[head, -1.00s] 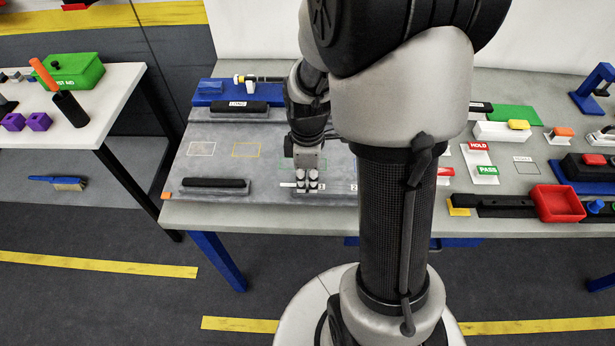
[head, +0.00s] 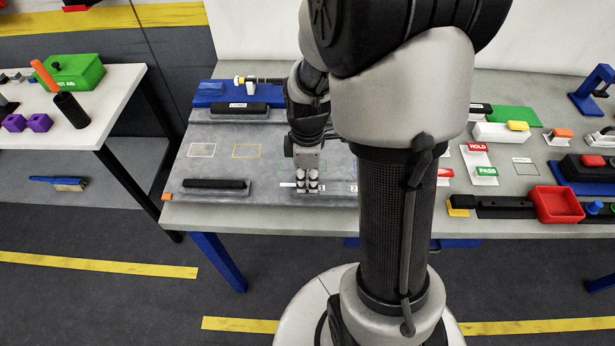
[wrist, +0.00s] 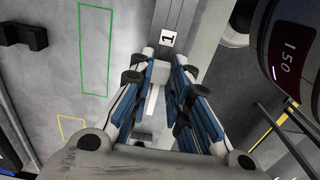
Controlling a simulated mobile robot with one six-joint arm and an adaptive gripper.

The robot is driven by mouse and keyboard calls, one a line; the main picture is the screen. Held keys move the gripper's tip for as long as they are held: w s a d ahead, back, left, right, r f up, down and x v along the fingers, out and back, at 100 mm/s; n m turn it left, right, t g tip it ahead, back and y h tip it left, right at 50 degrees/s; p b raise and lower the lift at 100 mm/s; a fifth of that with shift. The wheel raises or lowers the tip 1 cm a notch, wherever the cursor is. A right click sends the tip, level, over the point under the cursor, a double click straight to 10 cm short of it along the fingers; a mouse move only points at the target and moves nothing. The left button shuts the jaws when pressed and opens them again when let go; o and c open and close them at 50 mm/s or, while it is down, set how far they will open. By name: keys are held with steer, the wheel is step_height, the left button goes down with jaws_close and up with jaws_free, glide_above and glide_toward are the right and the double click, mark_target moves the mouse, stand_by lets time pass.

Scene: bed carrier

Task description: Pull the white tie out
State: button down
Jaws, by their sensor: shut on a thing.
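My gripper (head: 307,186) is low over the front edge of the grey bed plate, with its fingers pointing down. In the wrist view my gripper (wrist: 163,88) has its blue-padded fingers close around a white piece (wrist: 152,100), which appears to be the white tie. The gripper is shut on it. A short pale strip (head: 287,184) shows just left of the fingertips in the head view. The fingers hide most of the tie, and I cannot tell how far it sits in its slot. A label marked 1 (wrist: 168,39) lies just beyond the fingertips.
A black bar (head: 215,184) lies at the plate's front left, another (head: 240,107) at the back. A blue block (head: 222,92) stands behind. A red bin (head: 557,204) and HOLD/PASS cards (head: 480,160) are on the right. The plate's left middle is clear.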

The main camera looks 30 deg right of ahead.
mark_target(307, 183)
steer(key=shift+r, duration=0.2)
steer(key=shift+r+p, duration=1.75)
steer(key=shift+r, duration=0.1)
steer(key=shift+a, duration=0.1)
